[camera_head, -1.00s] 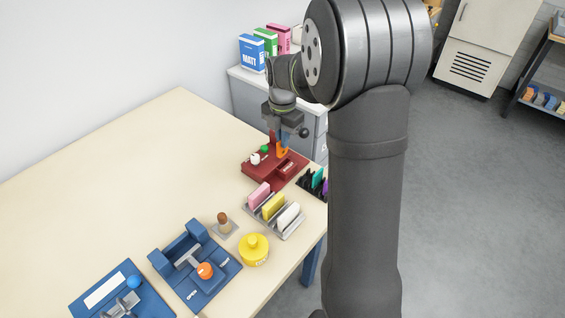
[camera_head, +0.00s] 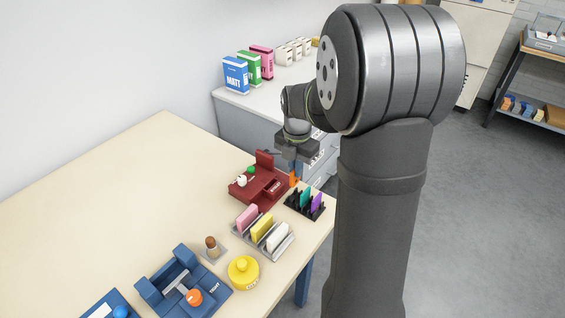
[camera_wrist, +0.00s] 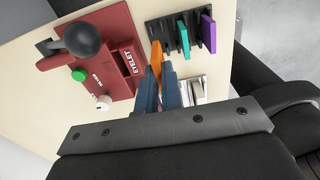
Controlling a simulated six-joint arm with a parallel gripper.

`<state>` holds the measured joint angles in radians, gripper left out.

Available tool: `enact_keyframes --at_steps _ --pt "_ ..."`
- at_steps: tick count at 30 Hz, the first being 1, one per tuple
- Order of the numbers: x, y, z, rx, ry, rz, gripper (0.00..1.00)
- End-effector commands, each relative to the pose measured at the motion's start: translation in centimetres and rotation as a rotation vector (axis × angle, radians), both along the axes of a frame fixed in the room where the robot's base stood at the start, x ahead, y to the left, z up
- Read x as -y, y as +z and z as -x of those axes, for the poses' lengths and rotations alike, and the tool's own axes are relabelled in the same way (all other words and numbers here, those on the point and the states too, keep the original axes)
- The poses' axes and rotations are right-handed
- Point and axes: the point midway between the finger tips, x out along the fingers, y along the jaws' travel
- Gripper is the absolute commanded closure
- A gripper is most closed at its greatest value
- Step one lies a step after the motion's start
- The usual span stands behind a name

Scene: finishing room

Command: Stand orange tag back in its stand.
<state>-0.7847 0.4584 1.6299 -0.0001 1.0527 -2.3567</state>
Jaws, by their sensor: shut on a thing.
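The orange tag (camera_head: 293,181) is in my gripper (camera_head: 295,171), at the table's right side. In the wrist view the orange tag (camera_wrist: 156,60) sticks out beyond my blue fingers (camera_wrist: 160,88), which are shut on it. The black slotted stand (camera_head: 290,203) is just right of and below the tag in the head view. It holds a teal tag (camera_head: 305,197) and a purple tag (camera_head: 316,202), both upright. In the wrist view the orange tag overlaps the left end of the stand (camera_wrist: 172,27). I cannot tell whether it touches the stand.
A dark red eyelet press (camera_head: 259,190) stands close left of the stand. A grey rack (camera_head: 250,236) with pink, yellow and white pieces stands in front. A yellow pot (camera_head: 243,271) and a blue fixture (camera_head: 184,285) are nearer. The table's right edge is close.

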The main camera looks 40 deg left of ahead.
Motion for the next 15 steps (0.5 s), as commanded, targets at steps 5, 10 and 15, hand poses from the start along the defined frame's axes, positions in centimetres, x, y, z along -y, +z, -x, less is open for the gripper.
enact_keyframes --at_steps 5,10,15 --pt "0.0 -1.7 0.0 -0.002 0.0 0.002 1.0" --pt "0.0 -3.5 0.0 -0.002 0.0 0.002 1.0" --pt "-0.1 -4.8 0.0 0.0 0.0 0.001 1.0"
